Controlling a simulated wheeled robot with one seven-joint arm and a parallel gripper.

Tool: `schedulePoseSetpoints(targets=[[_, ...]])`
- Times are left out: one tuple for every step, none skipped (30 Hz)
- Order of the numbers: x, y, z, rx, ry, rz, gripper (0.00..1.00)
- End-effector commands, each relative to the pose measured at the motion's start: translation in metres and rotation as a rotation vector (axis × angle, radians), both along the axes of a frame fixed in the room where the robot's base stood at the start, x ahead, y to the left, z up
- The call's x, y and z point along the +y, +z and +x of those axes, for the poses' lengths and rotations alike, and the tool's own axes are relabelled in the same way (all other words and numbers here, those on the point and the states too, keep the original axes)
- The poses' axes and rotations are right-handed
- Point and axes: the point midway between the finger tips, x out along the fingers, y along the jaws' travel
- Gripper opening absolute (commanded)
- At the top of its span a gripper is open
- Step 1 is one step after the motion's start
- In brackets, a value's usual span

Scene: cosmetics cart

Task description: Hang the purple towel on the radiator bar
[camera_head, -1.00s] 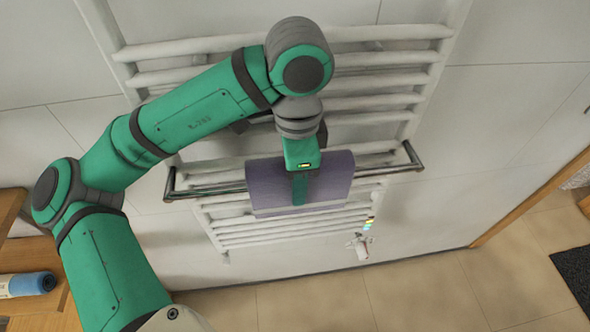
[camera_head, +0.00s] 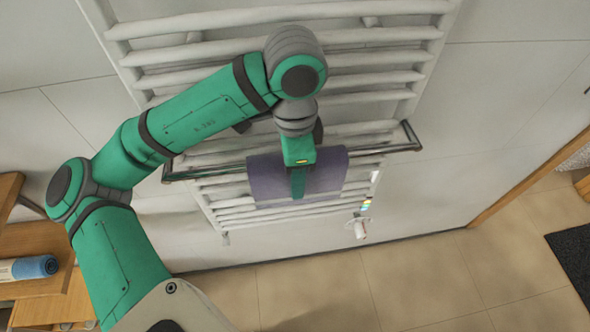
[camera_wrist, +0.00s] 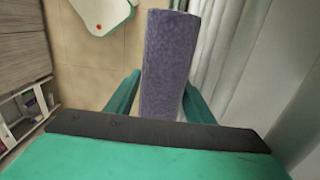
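The purple towel (camera_head: 325,180) is folded over and hangs at the metal bar (camera_head: 385,149) on the front of the white radiator (camera_head: 385,75). The bar shows on both sides of the towel, near its upper part; where they meet is hidden. My gripper (camera_head: 298,186) points down at the middle of the towel, one finger across its front face. In the wrist view the towel (camera_wrist: 168,60) runs between the two fingers, which sit against its sides, so my gripper (camera_wrist: 162,95) appears shut on it. I cannot tell whether the towel rests on the bar.
A wooden shelf (camera_head: 42,240) with a rolled blue item (camera_head: 35,267) stands at the left. A valve (camera_head: 358,228) sits below the radiator's right side. The tiled floor in front is clear, with a dark mat (camera_head: 575,258) at the right.

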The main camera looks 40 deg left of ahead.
Motion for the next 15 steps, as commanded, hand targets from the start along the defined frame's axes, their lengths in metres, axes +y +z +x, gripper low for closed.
schedulePoseSetpoints(targets=[[0.003,0.0,0.0,0.001,0.01,0.001,0.59],[0.003,0.0,0.0,0.001,0.01,0.001,0.59],[0.003,0.0,0.0,0.002,0.011,0.001,0.59],[0.003,0.0,0.0,0.001,0.011,0.002,0.59],[0.004,0.0,0.0,0.001,0.011,0.002,0.59],[0.004,0.0,0.0,0.001,0.011,0.002,0.59],[0.004,0.0,0.0,0.0,0.011,0.001,0.59],[0.004,0.001,0.0,0.0,0.012,0.001,0.59],[0.004,0.001,0.0,-0.001,0.012,0.002,0.59],[0.004,0.002,0.0,-0.001,0.012,0.002,0.59],[0.004,0.003,0.0,-0.001,0.012,0.003,0.59],[0.004,0.005,0.0,-0.002,0.012,0.004,0.59],[0.005,0.008,0.0,-0.003,0.012,0.004,0.59],[0.005,0.011,0.0,-0.003,0.012,0.005,0.59],[0.005,0.017,0.001,-0.004,0.012,0.007,0.59]])
